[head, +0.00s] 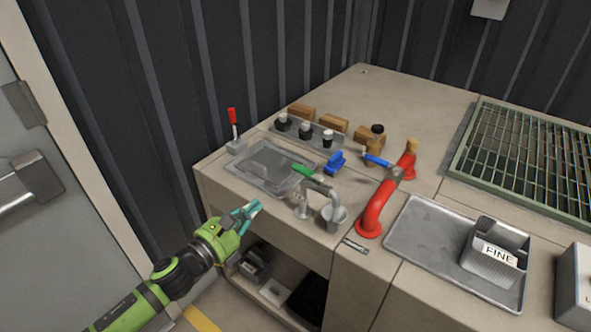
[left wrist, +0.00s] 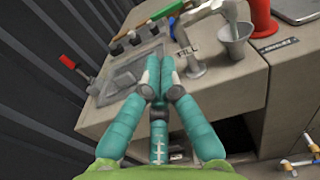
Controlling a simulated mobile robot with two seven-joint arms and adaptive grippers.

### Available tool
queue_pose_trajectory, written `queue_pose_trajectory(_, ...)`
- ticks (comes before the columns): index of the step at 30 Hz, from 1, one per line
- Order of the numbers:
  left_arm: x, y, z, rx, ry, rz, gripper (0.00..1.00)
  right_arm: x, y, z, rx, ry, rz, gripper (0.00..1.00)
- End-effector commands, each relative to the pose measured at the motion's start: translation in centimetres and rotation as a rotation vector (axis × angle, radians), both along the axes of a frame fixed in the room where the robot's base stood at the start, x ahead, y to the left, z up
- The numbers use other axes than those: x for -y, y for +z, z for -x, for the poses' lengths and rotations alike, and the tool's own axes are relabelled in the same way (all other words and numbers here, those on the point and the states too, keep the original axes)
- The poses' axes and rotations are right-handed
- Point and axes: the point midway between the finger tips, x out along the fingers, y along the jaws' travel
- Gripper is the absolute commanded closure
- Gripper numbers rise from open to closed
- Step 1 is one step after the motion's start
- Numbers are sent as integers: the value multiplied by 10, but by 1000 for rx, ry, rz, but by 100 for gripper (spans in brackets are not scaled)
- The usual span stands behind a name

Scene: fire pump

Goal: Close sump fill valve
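A small tap with a green lever handle (head: 303,170) stands near the bench's front edge in the head view. Its curved grey spout (head: 322,188) ends over a grey cup (head: 334,217). In the left wrist view the tap body (left wrist: 190,62) carries a small label that seems to read FILL, and the green handle (left wrist: 183,36) shows at its left. My left gripper (head: 254,207) is in front of the bench edge, left of the tap and apart from it. Its teal fingertips (left wrist: 160,68) lie together with nothing between them. My right gripper is not in view.
A shallow grey sink tray (head: 268,165) lies behind my gripper. A red-handled lever (head: 233,122), a blue-handled valve (head: 378,160), a red pipe (head: 380,204) and a metal tray (head: 425,237) stand around. Below is an open shelf (head: 270,285).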

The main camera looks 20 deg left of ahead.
Motion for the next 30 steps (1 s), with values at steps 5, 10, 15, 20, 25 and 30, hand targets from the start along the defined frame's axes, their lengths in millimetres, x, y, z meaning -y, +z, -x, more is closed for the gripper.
queue_pose_trajectory(5, 0, 0, 0, -1, 1, 2, 100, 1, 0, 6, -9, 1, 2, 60)
queue_pose_trajectory(10, 1, 0, -4, -1, 2, 4, 100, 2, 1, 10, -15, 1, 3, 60)
queue_pose_trajectory(15, 7, 3, -22, 0, 3, 6, 100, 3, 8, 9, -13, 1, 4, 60)
queue_pose_trajectory(20, 18, 4, -51, 1, 2, 7, 100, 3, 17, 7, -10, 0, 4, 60)
queue_pose_trajectory(25, 29, 3, -83, -1, 4, 8, 100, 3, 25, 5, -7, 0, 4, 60)
queue_pose_trajectory(30, 39, 2, -109, -3, 3, 8, 100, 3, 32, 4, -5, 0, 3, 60)
